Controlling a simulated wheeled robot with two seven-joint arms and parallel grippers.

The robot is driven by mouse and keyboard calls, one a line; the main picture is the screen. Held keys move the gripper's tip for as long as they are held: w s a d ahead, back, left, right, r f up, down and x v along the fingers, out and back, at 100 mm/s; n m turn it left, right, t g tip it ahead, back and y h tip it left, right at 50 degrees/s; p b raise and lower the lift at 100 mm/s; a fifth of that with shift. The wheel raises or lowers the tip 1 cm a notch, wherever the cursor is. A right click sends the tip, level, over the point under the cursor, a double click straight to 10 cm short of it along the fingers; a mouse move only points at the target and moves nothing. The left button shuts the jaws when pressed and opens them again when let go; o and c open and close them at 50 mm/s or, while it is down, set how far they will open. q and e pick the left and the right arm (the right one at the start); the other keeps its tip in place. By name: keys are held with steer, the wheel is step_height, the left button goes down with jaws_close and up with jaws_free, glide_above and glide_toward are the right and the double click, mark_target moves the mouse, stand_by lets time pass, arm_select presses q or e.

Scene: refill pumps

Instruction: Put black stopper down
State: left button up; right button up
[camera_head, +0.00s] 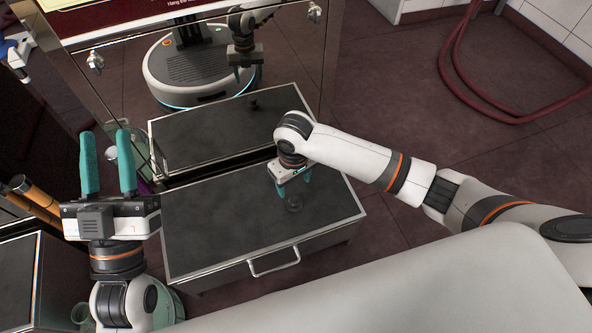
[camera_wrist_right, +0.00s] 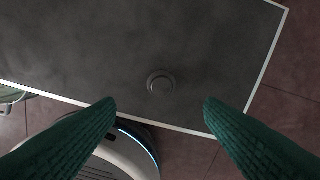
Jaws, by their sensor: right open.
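The black stopper (camera_head: 293,204) stands on the dark top of a low cabinet (camera_head: 215,225), near its right end. In the right wrist view the stopper (camera_wrist_right: 160,83) is a small dark disc on the cabinet top, inside the white edge and just beyond the gap between the fingers. My right gripper (camera_head: 294,188) is open and empty, pointing down close above the stopper; its green fingers (camera_wrist_right: 160,104) are apart on either side in the wrist view. My left gripper (camera_head: 108,163) is open and empty, with its teal fingers pointing up, left of the cabinet.
A shiny mirrored panel (camera_head: 290,55) behind the cabinet reflects the cabinet top, the stopper and my body. A metal handle (camera_head: 274,262) is on the cabinet's front. Orange cylinders (camera_head: 35,194) stand at far left. A red hose (camera_head: 455,60) lies on the floor at upper right.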

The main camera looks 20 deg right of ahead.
steer(key=w+a+r+n+t+y, duration=0.1)
steer(key=a+r+t+y, duration=0.8)
steer(key=a, duration=0.4)
steer(key=s+d+r+t+h, duration=0.1)
steer(key=s+d+r+t, duration=0.2)
steer(key=r, duration=0.5)
steer(key=s+d+r+m+t, duration=0.1)
steer(key=s+d+r+t, duration=0.2)
steer(key=d+r+t, duration=0.3)
steer(key=s+d+r+t+h, duration=0.1)
steer(key=s+d+r+t, duration=0.2)
steer(key=r+t, duration=0.3)
step_height(320, 180, up, 5)
steer(key=shift+d+r+t+h, duration=0.1)
steer(key=shift+d+t+h, duration=0.2)
steer(key=shift+d, duration=0.55)
